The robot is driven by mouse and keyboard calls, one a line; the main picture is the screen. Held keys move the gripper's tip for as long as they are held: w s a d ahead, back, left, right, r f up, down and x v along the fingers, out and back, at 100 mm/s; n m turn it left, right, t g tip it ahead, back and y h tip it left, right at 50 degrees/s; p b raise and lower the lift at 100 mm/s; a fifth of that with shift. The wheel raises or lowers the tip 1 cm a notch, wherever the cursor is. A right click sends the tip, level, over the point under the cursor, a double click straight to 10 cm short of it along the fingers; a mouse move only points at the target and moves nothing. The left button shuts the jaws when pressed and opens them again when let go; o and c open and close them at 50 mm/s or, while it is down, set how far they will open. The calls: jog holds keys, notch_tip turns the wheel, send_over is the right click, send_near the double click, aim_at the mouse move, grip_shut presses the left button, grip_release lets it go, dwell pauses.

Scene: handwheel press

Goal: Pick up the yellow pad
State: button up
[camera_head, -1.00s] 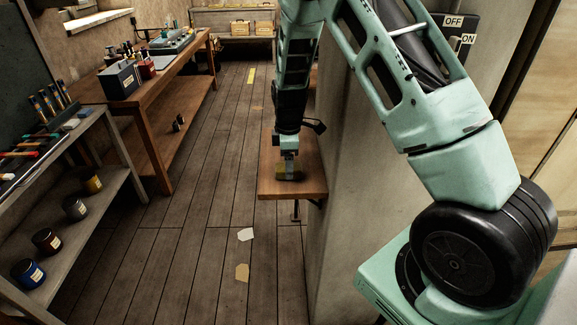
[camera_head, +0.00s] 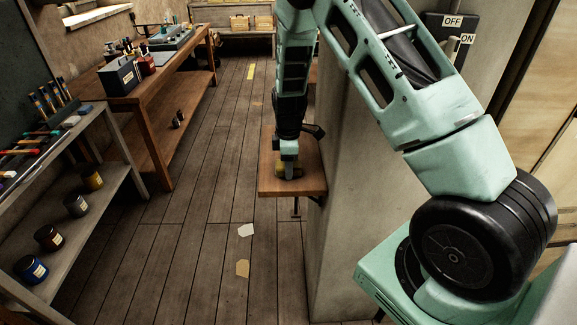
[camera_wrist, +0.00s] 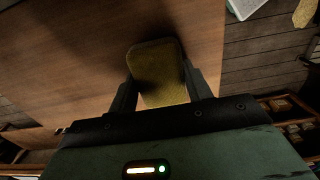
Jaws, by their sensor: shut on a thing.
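The yellow pad (camera_wrist: 157,70) is a flat, rounded block in the wrist view, with a dark shadow across its middle. The fingers of my gripper (camera_wrist: 160,98) stand against its left and right sides, shut on it. In the head view my gripper (camera_head: 289,176) points down at the small wooden shelf (camera_head: 310,184). Only a little of the pad (camera_head: 279,171) shows there, beside the fingers. The pad is at or just above the shelf top; I cannot tell whether it touches.
The shelf juts from a grey pillar (camera_head: 350,220) close on the right. A wooden bench (camera_head: 168,90) and a grey rack (camera_head: 75,190) with several jars stand on the left. Paper scraps (camera_head: 245,230) lie on the open plank floor. An OFF/ON switch box (camera_head: 450,35) is at upper right.

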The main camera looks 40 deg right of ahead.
jog(key=shift+w+a+r+b, duration=0.1)
jog(key=shift+b, duration=0.35)
jog(key=shift+w+r+b, duration=0.1)
jog(key=shift+r+b, duration=0.25)
jog(key=r+b, duration=0.1)
jog(key=r, duration=0.1)
jog(key=r+b, duration=0.1)
jog(key=r, duration=0.1)
jog(key=a+r+b, duration=0.1)
jog(key=shift+w+r, duration=0.2)
jog(key=shift+r, duration=0.2)
jog(key=w+a+b, duration=0.5)
jog(key=w+a, duration=0.5)
jog(key=a, duration=0.5)
jog(key=shift+w+a+r, duration=0.15)
jog(key=shift+w+a, duration=0.05)
jog(key=shift+w, duration=0.05)
jog(key=o, duration=0.4)
jog(key=shift+c, duration=1.6)
jog(key=shift+s, duration=0.1)
